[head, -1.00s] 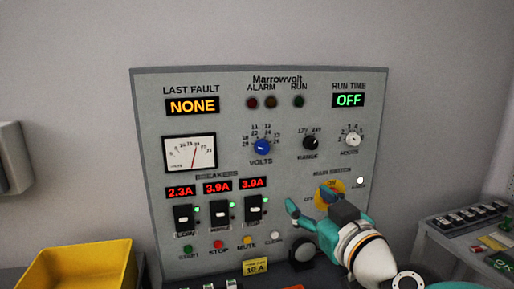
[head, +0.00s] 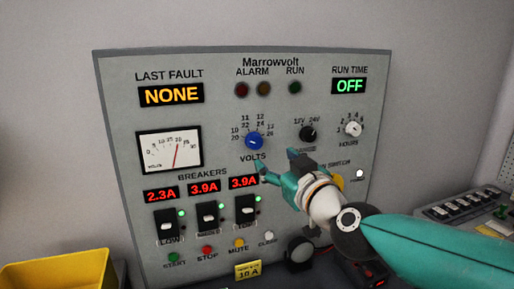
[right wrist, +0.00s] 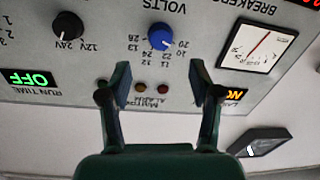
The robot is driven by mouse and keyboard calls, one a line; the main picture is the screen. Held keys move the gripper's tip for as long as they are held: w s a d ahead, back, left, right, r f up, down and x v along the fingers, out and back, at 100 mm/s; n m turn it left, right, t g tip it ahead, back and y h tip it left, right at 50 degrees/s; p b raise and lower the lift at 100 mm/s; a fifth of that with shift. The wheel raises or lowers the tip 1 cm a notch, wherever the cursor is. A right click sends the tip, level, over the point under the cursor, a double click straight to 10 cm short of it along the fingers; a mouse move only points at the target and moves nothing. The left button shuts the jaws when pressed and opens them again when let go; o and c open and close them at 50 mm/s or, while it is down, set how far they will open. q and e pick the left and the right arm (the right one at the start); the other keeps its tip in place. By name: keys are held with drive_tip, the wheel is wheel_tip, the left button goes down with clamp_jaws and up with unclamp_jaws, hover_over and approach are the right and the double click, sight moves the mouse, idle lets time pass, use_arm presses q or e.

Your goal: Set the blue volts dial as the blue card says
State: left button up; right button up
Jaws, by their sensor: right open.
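The blue volts dial (head: 254,142) is on the upper middle of the grey Marrowvolt panel (head: 215,120), with a ring of numbers above it. It also shows upside down in the right wrist view (right wrist: 161,37); its exact setting is too small to read surely. My right gripper (head: 275,161) is open and empty, just below and to the right of the dial in the head view. In the right wrist view the dial lies beyond the gap between the fingertips (right wrist: 160,67). I see no blue card. My left gripper is not in view.
A black range knob (head: 308,134) and a white hours knob (head: 353,128) are right of the dial. Breaker switches (head: 207,216) are below left. A yellow main switch (head: 337,181) is partly behind my gripper. A yellow 10 A card (head: 248,270) and a yellow bin (head: 55,272) are low.

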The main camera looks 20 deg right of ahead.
sight(256, 145)
drive_tip(key=w, duration=0.6)
drive_tip(key=w+a, duration=0.1)
drive_tip(key=w, duration=0.3)
drive_tip(key=shift+p, duration=0.3)
drive_tip(key=c, duration=1.1)
drive_tip(key=shift+c, duration=0.2)
drive_tip(key=shift+m, duration=0.3)
drive_tip(key=m+b, duration=0.1)
drive_tip(key=m, duration=0.2)
drive_tip(key=shift+b, duration=0.35)
drive_tip(key=m+b, duration=0.1)
drive_tip(key=m, duration=0.4)
drive_tip(key=shift+a, duration=0.1)
drive_tip(key=shift+m, duration=0.3)
